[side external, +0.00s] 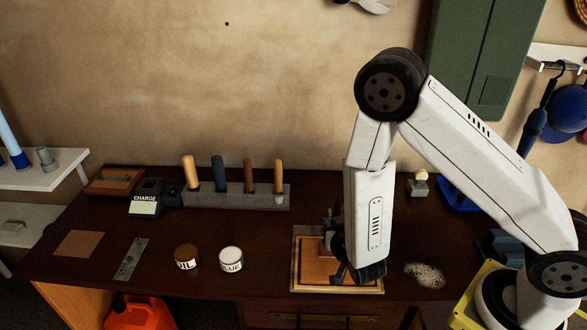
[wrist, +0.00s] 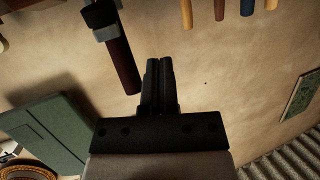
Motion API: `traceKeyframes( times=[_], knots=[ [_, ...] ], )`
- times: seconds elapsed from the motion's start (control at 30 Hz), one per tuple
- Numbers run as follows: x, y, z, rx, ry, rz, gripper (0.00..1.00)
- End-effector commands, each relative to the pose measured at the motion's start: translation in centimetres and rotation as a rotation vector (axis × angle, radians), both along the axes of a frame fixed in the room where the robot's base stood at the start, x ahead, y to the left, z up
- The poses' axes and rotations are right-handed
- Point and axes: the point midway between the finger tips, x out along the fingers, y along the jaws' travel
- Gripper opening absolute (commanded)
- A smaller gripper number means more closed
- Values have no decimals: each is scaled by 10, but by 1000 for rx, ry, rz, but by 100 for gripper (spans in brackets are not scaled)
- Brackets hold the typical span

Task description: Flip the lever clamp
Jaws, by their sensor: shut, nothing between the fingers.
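My gripper (wrist: 159,64) is shut with nothing between its fingertips in the wrist view. A dark red bar with a black end (wrist: 123,66), likely the clamp's lever, stands left of the fingers there, with a visible gap from them. In the side view, an orange-brown wooden panel in a pale frame (side external: 312,278) lies at the front of the bench. A dark upright piece (side external: 330,218), possibly part of the clamp, shows at its back, just left of my arm. My forearm and wrist hide much of the clamp area, and the fingertips are hard to make out there.
A rack (side external: 240,197) with several handled tools stands at the bench's back. An oil tin (side external: 186,258) and a glue tin (side external: 231,260) stand left of the panel. A white powder patch (side external: 425,275) lies right of it. A green cabinet (side external: 480,50) hangs above.

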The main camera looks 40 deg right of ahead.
Motion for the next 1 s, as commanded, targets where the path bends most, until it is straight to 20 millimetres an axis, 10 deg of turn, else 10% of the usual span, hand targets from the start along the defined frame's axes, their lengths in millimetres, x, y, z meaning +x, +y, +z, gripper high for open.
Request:
traceKeyframes(
  times=[0.53, 1.0],
  knots=[
    [66, 21, -25, 332, 273, 47, 0],
    [105, 25, -7, 506, 565, 122, 0]
  ],
)
